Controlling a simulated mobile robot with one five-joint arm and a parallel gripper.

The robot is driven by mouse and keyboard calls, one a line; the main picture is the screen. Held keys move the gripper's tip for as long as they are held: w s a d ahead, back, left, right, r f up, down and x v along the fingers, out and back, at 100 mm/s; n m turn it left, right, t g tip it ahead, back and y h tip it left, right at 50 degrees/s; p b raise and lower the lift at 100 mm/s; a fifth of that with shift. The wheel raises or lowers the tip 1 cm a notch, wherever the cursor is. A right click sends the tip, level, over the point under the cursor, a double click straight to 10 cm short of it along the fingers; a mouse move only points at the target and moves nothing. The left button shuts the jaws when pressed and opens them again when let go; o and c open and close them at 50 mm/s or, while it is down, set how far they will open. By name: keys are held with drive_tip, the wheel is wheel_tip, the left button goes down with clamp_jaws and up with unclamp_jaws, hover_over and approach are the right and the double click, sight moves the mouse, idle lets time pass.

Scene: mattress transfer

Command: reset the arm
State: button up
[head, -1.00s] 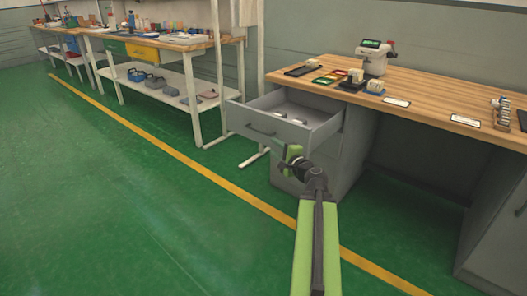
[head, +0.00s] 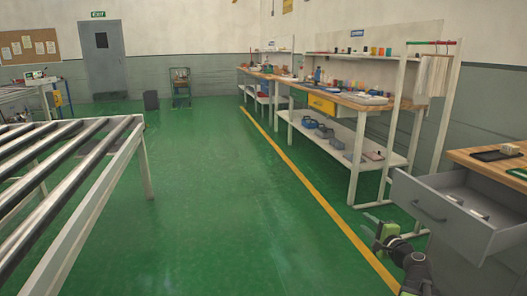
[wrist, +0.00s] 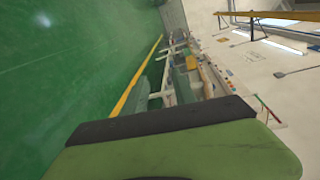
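My gripper (head: 374,226) is at the lower right of the head view, at the end of my green and black arm. It is in front of the open drawer (head: 437,207), on its left side, and apart from it as far as I can see. Its fingers are small and dark here, and their gap is unclear. In the wrist view a green and black part of my gripper fills the bottom, tilted over the green floor. I see nothing held.
A wooden-topped desk (head: 492,160) holds the open grey drawer, with small items inside. White shelved workbenches (head: 376,101) line the right wall. A metal roller table (head: 75,165) stands at left. The green floor (head: 215,190) between is clear, with a yellow line (head: 297,175).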

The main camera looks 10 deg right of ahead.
drive_tip(key=a+f+n+g+y, duration=0.3)
drive_tip(key=a+f+n+g, duration=0.15)
drive_tip(key=a, duration=0.95)
drive_tip(key=a+f+n+g+y, duration=0.25)
drive_tip(key=a+f+n, duration=0.2)
drive_tip(key=a, duration=0.95)
drive_tip(key=s+a+f+n+g+h, duration=0.45)
drive_tip(key=s+f+n+g, duration=0.3)
drive_tip(key=s+f, duration=0.25)
drive_tip(key=s+d+f+n+g+h, duration=0.1)
drive_tip(key=s+d+g+h, duration=0.15)
drive_tip(key=s+d, duration=0.3)
wheel_tip(320, 180, up, 38)
drive_tip(key=p, duration=3.8)
drive_tip(key=shift+d+n, duration=0.15)
drive_tip(key=shift+n, duration=0.2)
drive_tip(key=shift+f, duration=0.1)
